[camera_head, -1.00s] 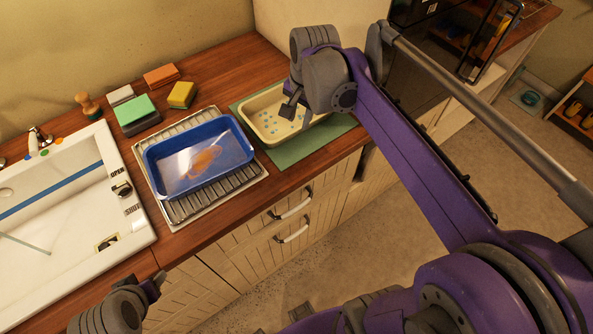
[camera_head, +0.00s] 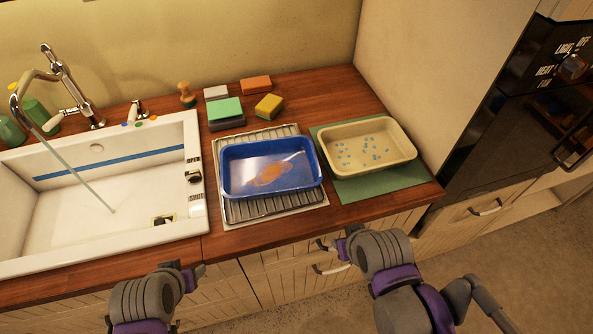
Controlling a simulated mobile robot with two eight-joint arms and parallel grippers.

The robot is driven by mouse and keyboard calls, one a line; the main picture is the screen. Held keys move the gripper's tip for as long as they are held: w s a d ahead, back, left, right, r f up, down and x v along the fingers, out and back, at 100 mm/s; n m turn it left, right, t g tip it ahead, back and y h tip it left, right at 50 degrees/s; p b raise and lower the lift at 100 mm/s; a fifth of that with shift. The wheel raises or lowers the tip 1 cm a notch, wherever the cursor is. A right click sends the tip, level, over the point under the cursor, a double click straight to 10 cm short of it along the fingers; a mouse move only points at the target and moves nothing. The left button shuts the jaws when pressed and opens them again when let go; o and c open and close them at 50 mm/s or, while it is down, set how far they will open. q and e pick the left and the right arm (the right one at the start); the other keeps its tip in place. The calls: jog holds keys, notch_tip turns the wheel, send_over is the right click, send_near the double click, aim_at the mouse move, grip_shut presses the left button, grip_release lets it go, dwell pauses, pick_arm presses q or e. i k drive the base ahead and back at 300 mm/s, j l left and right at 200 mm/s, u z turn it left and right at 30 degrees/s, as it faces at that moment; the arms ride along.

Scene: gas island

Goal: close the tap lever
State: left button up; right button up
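The tap (camera_head: 66,88) stands behind the sink at the left, with a curved chrome spout. A thin stream of water (camera_head: 82,180) runs from the spout into the white sink (camera_head: 110,190). A small chrome lever (camera_head: 138,110) stands on the sink's back rim, right of the tap, with coloured dots in front of it. My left gripper (camera_head: 192,274) is low in front of the counter, below the sink, apart from the lever. My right gripper (camera_head: 338,244) is in front of the drawers, below the blue tray. Neither visibly holds anything; their finger gaps are unclear.
A blue tray (camera_head: 228,160) with an orange shape in it sits on a wire rack (camera_head: 285,207). A cream tray (camera_head: 405,150) rests on a green mat (camera_head: 400,180). Sponges (camera_head: 226,110) and a wooden-handled brush (camera_head: 186,94) stand behind. Bottles (camera_head: 40,115) are near the tap.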

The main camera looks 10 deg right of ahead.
aim_at(53, 121)
jog(key=k+j+u, duration=0.15)
jog(key=u, duration=1)
jog(key=i+j, duration=0.1)
jog(key=j, duration=0.3)
jog(key=i+j, duration=0.1)
jog(key=j, duration=0.3)
